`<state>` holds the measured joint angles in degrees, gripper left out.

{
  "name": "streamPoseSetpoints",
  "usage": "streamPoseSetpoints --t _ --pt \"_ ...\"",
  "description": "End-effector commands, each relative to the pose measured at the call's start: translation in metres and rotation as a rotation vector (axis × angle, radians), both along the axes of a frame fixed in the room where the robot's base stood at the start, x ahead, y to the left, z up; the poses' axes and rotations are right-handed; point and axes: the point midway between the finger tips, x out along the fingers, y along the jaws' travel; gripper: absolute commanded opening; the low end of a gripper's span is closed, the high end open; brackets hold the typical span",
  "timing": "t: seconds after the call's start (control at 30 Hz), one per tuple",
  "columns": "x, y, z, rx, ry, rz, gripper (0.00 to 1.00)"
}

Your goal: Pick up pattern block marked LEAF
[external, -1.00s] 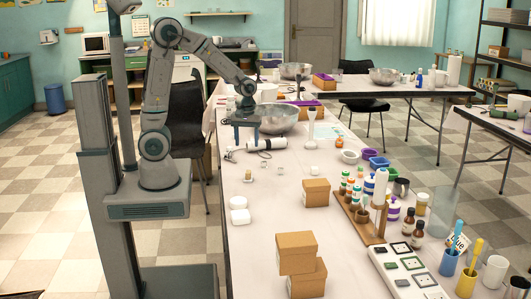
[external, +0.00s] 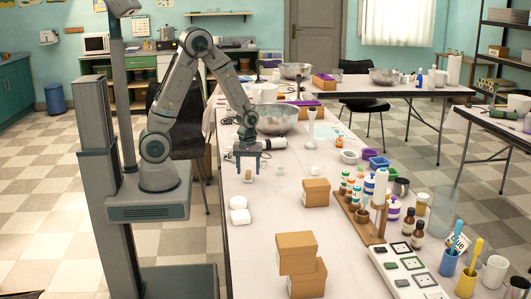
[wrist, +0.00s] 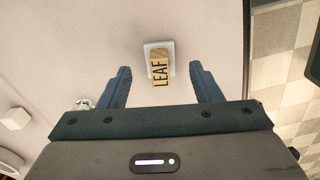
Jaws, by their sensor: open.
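The pattern block marked LEAF (wrist: 160,68) is a small tan wooden block with dark letters. It rests on a small white base (wrist: 149,46) on the table in the wrist view. In the external view the block (external: 248,174) is tiny, just below my gripper. My gripper (wrist: 160,80) is open, with its two blue fingers on either side of the block's line and apart from it. In the external view my gripper (external: 249,166) points down over the block. Nothing is between the fingers that they touch.
Small white pieces (external: 279,170) lie right of the block. A metal bowl (external: 278,118) is behind. The table edge runs close by on the left.

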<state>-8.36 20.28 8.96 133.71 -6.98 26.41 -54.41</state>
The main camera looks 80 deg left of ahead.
Motion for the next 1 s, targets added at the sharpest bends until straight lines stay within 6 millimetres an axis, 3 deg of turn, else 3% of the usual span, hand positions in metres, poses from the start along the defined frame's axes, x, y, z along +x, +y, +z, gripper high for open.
streamPoseSetpoints --t 0.13,0.4,0.43,0.6,1.0 --pt "-0.001 0.0 -0.016 -0.001 0.002 0.0 0.58" --pt "0.0 0.0 -0.019 0.0 0.0 -0.001 0.58" --pt "0.0 0.0 -0.019 0.0 0.0 -0.001 0.55" --pt "0.0 0.0 -0.019 0.0 0.0 -0.001 0.1" --pt "0.0 0.0 -0.015 0.001 -0.001 -0.001 0.1"
